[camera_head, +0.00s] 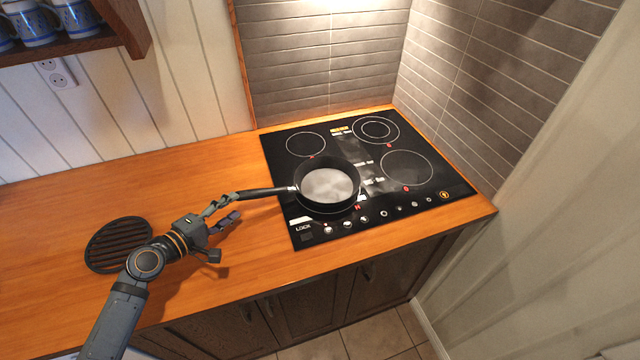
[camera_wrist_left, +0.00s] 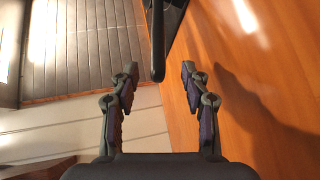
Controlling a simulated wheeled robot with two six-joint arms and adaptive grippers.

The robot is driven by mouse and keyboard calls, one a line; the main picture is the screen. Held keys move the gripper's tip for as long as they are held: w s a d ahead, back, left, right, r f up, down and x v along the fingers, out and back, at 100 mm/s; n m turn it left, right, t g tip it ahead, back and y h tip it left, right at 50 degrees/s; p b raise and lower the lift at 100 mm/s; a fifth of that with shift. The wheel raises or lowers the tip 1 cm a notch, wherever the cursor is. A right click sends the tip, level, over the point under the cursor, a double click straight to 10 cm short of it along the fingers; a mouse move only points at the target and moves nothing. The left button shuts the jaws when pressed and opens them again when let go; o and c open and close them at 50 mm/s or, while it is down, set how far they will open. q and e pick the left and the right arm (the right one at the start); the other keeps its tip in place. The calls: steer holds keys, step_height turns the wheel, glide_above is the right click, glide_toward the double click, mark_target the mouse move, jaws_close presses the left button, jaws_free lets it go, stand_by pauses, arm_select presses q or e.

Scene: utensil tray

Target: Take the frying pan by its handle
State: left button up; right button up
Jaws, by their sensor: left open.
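The frying pan (camera_head: 327,186) is black with a light grey inner base and sits on the front left burner of the cooktop. Its black handle (camera_head: 264,191) points left, past the cooktop edge and over the wooden counter. My left gripper (camera_head: 223,211) is open at the handle's free end. In the left wrist view the handle (camera_wrist_left: 158,50) comes down from the top, and its tip lies between the spread fingertips of the left gripper (camera_wrist_left: 158,76), touching neither finger as far as I can see. The right gripper is not in view.
The black cooktop (camera_head: 440,190) is set in the wooden counter (camera_head: 180,160). A round black slatted trivet (camera_head: 118,244) lies left of my left wrist. Tiled walls stand behind and right of the cooktop. A shelf (camera_head: 85,42) with blue-and-white mugs hangs at upper left.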

mark_target(246, 199)
arm_select(q)
steer(key=shift+x, duration=0.8)
steer(key=shift+d+r, duration=0.1)
steer(key=p+x, duration=0.2)
steer(key=x, duration=0.3)
steer(key=shift+s+d+r, duration=0.1)
steer(key=shift+d+r, duration=0.05)
steer(key=shift+d, duration=0.1)
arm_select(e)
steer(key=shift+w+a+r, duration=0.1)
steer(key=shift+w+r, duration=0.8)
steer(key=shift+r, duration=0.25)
arm_select(q)
steer(key=shift+c, duration=1.4)
jaws_close()
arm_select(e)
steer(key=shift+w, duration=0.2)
